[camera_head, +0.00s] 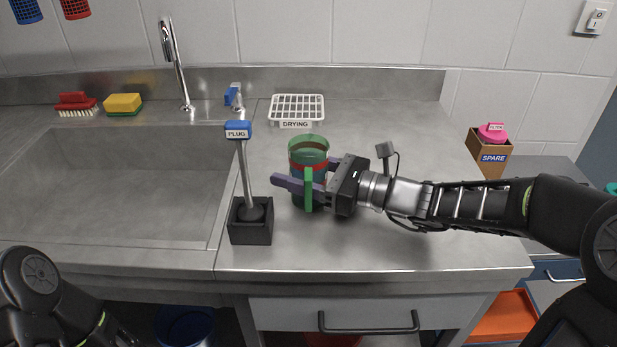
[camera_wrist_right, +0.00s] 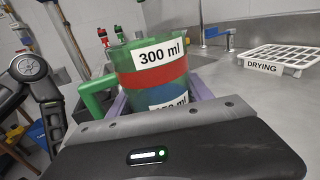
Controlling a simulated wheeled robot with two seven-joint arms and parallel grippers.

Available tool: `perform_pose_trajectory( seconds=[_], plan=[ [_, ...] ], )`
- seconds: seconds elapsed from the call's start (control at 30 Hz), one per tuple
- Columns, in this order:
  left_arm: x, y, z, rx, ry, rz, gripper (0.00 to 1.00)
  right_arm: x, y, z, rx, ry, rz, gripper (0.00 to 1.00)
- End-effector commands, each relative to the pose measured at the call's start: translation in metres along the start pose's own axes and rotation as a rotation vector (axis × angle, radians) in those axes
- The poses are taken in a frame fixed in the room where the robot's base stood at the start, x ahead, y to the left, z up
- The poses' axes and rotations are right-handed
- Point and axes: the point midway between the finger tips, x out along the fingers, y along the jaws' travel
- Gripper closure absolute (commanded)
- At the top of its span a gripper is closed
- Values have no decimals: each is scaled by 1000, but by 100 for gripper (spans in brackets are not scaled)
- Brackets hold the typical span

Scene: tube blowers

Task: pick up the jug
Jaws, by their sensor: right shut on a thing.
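The jug (camera_head: 308,153) is a green see-through vessel with a red band and a blue lower part. It stands upright on the steel counter, or just above it; I cannot tell which. My right gripper (camera_head: 300,186) reaches in from the right and is shut on the jug, one finger on each side. In the right wrist view the jug (camera_wrist_right: 150,65) shows labels "300 ml" and "150 ml", the latter partly hidden, and a green handle (camera_wrist_right: 95,98) on the left. My left gripper is out of view; only part of my left arm shows at the lower left.
A black holder (camera_head: 250,222) with a plug on a rod stands left of the jug. A white rack marked DRYING (camera_head: 297,107) is behind it. The sink (camera_head: 110,180) lies left. A cardboard box marked SPARE (camera_head: 490,155) stands right.

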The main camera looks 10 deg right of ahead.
Motion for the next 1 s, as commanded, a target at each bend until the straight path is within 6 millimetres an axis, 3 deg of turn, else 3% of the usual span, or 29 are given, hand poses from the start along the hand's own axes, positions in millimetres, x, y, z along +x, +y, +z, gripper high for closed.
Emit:
perform_pose_trajectory(
  seconds=[0.4, 0.73, 1.0],
  plan=[
    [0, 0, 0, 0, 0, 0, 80, 0, 0, 1, -1, -1, 0, 96],
    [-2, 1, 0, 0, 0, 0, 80, 0, 0, 8, -2, -2, 0, 96],
    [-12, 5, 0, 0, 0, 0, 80, 0, -1, 54, -6, -3, 1, 96]
  ],
)
